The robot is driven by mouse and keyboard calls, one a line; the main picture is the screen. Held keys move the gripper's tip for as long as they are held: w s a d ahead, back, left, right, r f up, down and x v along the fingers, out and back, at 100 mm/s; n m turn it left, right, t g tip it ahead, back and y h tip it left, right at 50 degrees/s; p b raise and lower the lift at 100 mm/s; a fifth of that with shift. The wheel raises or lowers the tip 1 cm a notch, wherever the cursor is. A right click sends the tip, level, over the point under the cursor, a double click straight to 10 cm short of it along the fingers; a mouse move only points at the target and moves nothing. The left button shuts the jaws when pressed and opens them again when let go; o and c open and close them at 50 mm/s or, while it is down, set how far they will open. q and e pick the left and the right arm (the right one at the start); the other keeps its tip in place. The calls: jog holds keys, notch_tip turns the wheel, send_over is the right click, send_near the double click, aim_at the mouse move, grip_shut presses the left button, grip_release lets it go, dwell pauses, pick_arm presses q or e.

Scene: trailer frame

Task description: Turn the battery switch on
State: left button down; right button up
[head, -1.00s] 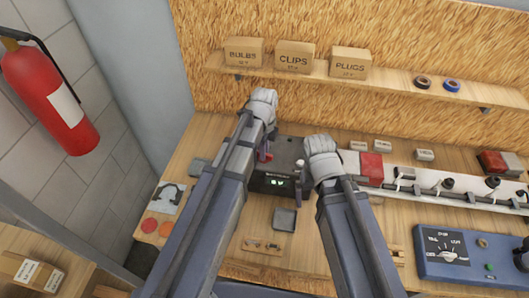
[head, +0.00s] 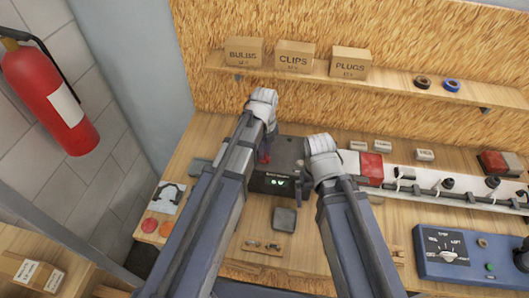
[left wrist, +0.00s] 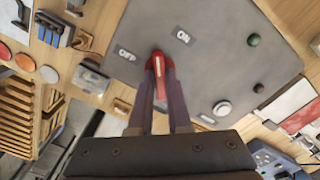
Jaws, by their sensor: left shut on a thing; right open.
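The battery switch box (head: 287,152) is a dark grey box on the bench. Its red switch handle (head: 264,158) is partly hidden by my left arm in the head view. In the left wrist view the red handle (left wrist: 160,66) has a pale stripe and sits near the OFF label (left wrist: 124,53) and ON label (left wrist: 183,36), its root between them. My left gripper (left wrist: 162,84) is shut on the handle, one finger on each side. My right gripper (head: 304,180) is open and appears empty by the box's right side; its fingertips are hard to make out.
A green-lit display (head: 277,182) is on the box front. A white strip with cables (head: 440,181) and a blue dial panel (head: 465,255) lie to the right. A shelf (head: 390,85) with cartons runs above. A small grey square (head: 284,219) lies in front.

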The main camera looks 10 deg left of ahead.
pick_arm(q)
jog(key=m, duration=0.5)
dwell(0.3)
jog(key=shift+d, duration=0.1)
pick_arm(e)
jog(key=shift+a, duration=0.15)
